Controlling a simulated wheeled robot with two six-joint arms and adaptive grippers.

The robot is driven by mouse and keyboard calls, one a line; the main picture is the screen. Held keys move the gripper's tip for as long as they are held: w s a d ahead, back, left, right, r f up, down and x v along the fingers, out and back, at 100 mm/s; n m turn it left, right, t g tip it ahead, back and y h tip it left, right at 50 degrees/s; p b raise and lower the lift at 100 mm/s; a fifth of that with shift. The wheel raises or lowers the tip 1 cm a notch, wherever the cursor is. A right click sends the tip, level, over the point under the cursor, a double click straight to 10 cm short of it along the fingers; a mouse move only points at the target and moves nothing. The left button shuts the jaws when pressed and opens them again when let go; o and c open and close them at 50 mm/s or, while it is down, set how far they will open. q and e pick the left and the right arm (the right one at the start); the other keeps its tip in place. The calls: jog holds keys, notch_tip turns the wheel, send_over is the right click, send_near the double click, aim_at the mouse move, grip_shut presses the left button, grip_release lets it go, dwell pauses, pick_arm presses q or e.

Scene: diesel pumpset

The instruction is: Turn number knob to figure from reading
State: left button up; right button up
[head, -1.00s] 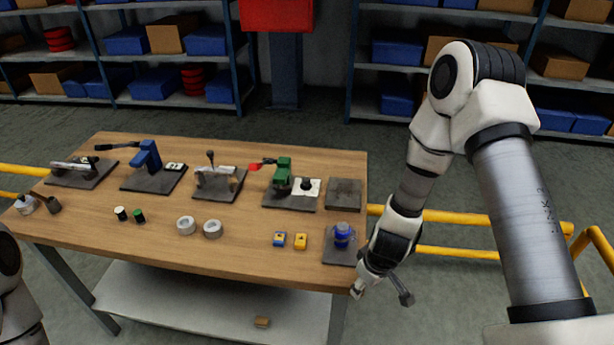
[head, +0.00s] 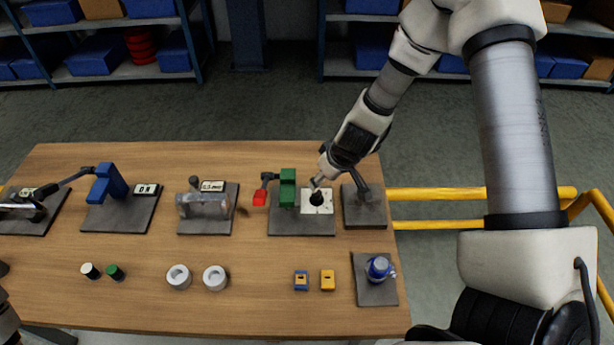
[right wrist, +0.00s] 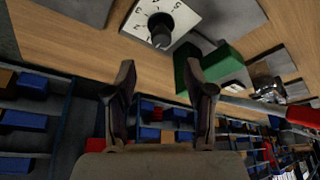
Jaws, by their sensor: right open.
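The number knob (head: 318,196) is black and stands on a white square dial plate (head: 328,208) beside the green block of a device on a grey base. In the right wrist view, the knob (right wrist: 161,30) sits just beyond the fingertips, with printed figures on the plate (right wrist: 183,17) around it; I cannot read its setting surely. My right gripper (head: 340,185) is open and empty, its fingers spread above and behind the plate. In the right wrist view, the gripper (right wrist: 160,65) shows a gap between its fingers and the knob.
The green block (head: 288,188) with a red-ended lever (head: 260,197) stands left of the dial. A bare grey plate (head: 362,214) lies right. A clamp device (head: 203,203) and blue lever device (head: 110,182) carry small labels. White rings (head: 215,278) lie in front.

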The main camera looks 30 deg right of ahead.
aim_at(318, 193)
notch_tip(318, 193, down, 3)
jog(key=shift+a+f+b, duration=0.15)
jog(key=shift+b, duration=1.05)
jog(key=x, duration=0.1)
jog(key=b+x, duration=0.1)
jog(key=x, duration=0.1)
jog(key=shift+w+f+b, duration=0.1)
jog(key=shift+w+b, duration=0.2)
jog(key=shift+w, duration=0.25)
jog(key=shift+s, duration=0.3)
jog(key=shift+c, duration=0.7)
pick_arm(q)
jog(key=f, duration=0.2)
jog(key=s+f, duration=0.1)
jog(key=f, duration=0.1)
jog(key=shift+f, duration=0.2)
pick_arm(e)
jog(key=shift+s, duration=0.1)
grip_shut()
